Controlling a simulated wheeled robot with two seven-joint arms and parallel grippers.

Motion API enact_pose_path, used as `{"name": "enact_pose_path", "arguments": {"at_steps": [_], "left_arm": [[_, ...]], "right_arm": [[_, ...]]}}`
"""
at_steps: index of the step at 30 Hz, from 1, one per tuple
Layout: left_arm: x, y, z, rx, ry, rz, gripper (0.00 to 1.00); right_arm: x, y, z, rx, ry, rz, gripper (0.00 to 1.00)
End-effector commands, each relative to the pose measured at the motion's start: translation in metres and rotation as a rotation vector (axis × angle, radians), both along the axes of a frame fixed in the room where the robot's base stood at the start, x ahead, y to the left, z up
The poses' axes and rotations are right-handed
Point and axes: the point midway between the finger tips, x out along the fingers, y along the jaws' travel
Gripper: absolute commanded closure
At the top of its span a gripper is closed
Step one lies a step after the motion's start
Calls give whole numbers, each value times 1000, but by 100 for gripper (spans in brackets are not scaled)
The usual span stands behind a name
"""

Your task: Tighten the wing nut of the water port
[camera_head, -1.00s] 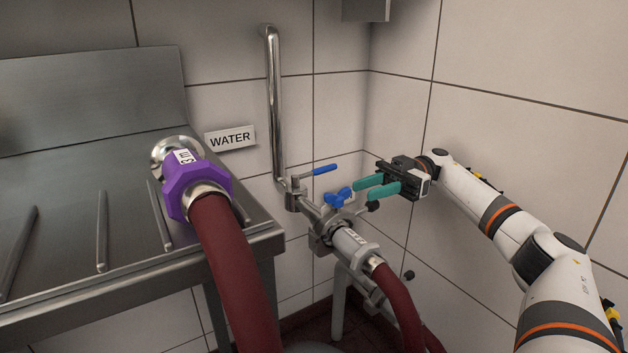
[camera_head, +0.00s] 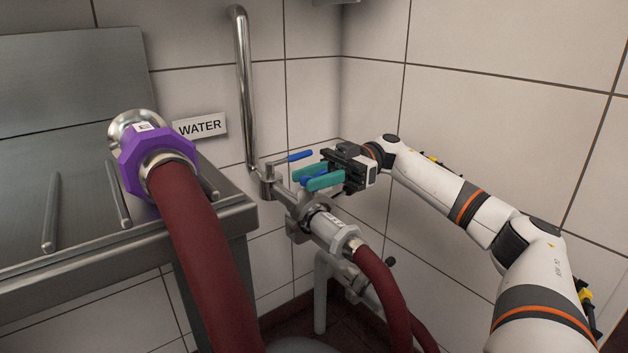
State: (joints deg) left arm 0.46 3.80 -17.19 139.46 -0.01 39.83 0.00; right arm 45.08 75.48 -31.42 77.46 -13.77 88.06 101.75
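The water port is the steel pipe fitting (camera_head: 297,200) by the wall, under the white WATER sign (camera_head: 200,127). Its blue wing nut (camera_head: 305,181) is on top of the clamp and is mostly hidden by my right gripper's fingers. My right gripper (camera_head: 303,180) has its two teal fingers apart, one on each side of the wing nut. I cannot tell whether they touch it. A hose coupling (camera_head: 333,231) with a dark red hose (camera_head: 384,290) joins the port at the clamp. My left gripper is not in view.
A blue valve lever (camera_head: 300,156) sits just behind the fingers. A steel drainboard (camera_head: 90,240) stands at left, with a purple coupling (camera_head: 152,160) and thick red hose (camera_head: 205,255) in front. Tiled walls close off the corner behind and right.

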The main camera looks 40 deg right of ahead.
Motion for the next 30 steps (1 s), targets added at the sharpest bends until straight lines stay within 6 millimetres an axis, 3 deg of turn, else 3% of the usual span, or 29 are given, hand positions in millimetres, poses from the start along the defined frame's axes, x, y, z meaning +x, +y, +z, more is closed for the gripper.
{"name": "enact_pose_path", "arguments": {"at_steps": [3, 9, 20, 28, 30], "left_arm": [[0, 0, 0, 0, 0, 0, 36], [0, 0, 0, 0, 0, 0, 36], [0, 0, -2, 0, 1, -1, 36], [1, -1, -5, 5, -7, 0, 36], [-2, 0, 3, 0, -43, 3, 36]], "right_arm": [[0, 0, 0, 0, 0, 0, 69], [0, 0, 0, 0, 0, 0, 100], [-1, 0, -1, -4, 2, -36, 100], [-2, -1, -4, -9, 5, -194, 100], [-1, -1, -5, -11, 6, -255, 100]]}}
